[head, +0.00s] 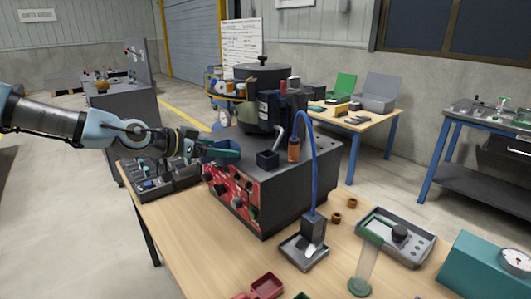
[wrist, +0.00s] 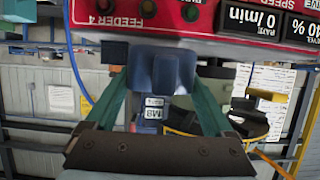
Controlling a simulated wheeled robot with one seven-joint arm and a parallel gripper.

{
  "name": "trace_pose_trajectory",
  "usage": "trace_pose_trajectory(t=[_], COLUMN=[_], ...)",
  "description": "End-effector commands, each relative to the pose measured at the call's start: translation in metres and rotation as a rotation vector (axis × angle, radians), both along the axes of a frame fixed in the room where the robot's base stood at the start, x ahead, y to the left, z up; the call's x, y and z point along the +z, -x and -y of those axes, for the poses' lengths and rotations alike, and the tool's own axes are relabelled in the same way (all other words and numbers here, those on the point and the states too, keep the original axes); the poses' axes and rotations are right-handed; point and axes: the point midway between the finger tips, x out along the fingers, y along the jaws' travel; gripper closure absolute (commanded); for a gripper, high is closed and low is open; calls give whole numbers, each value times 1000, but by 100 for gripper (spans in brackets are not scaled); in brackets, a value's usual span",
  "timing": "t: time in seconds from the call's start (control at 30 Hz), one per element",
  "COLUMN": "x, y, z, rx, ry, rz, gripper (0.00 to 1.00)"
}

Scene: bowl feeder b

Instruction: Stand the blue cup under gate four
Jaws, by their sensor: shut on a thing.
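My gripper (head: 222,152) is shut on the blue cup (wrist: 160,70), which sits between its two teal fingers. In the head view the cup (head: 218,145) shows partly behind a finger, at the left end of the feeder's top. A white label reading M8 shows below it in the wrist view. The feeder (head: 232,192) is a dark box with a red control panel; its panel (wrist: 220,22) appears upside down in the wrist view, marked FEEDER 4. I cannot make out which gate is number four.
A dark square cup (head: 267,160) and an orange bottle-like part (head: 294,150) stand on the feeder's top, by the dark bowl (head: 262,85). A blue hose (head: 312,150) arches to a small tray. A grey tray (head: 397,236) and red bins (head: 262,287) are on the wooden table.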

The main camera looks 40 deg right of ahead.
Motion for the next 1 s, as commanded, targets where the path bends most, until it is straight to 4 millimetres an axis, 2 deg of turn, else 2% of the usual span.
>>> trace_pose_trajectory(t=[0.03, 0.37, 0.43, 0.7, 1.0], x=[-8, -6, 4, 4, 3], y=[1, 4, 5, 9, 10], z=[3, 33, 46, 97, 126], rx=[-2, -3, -5, -6, -5], ry=[3, 2, 2, 2, 2], rz=[1, 1, -1, -1, -1], gripper=[80, 80, 80, 80, 80])
